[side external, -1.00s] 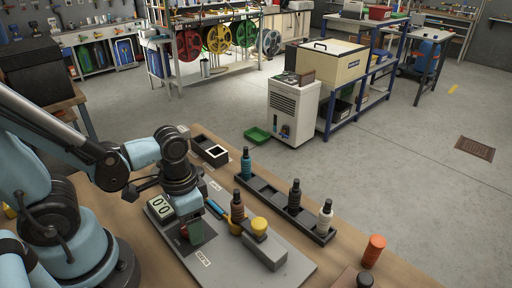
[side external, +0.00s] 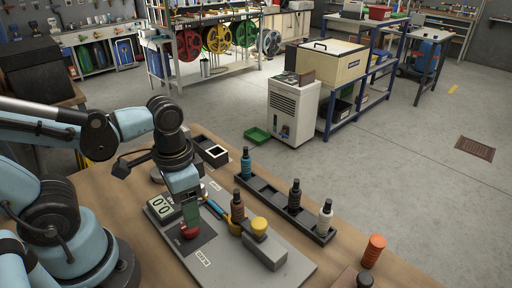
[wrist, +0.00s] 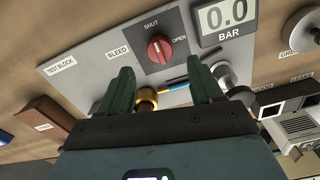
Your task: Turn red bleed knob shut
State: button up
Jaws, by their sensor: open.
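The red bleed knob (side external: 190,231) sits on a dark square on the grey test block panel (side external: 245,260). In the wrist view the knob (wrist: 159,48) has a pale mark on its face running roughly up and down, toward the SHUT label (wrist: 151,24); the OPEN label (wrist: 179,38) is to its right. My gripper (side external: 191,212) is just above the knob in the side view. The wrist view shows its two green fingers (wrist: 158,70) spread wide with nothing between them. The gauge (wrist: 225,20) reads 0.0 BAR.
A dark tray (side external: 268,192) with bottles stands behind. An orange cylinder (side external: 374,250) stands at the right.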

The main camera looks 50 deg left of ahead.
notch_tip(320, 180, up, 7)
jog(key=shift+f, duration=0.15)
dwell(0.4)
jog(key=w+a+n+t, duration=0.2)
jog(key=w+t, duration=0.5)
jog(key=w, duration=0.2)
jog(key=shift+w+a+f, duration=0.15)
jog(key=shift+a, duration=0.1)
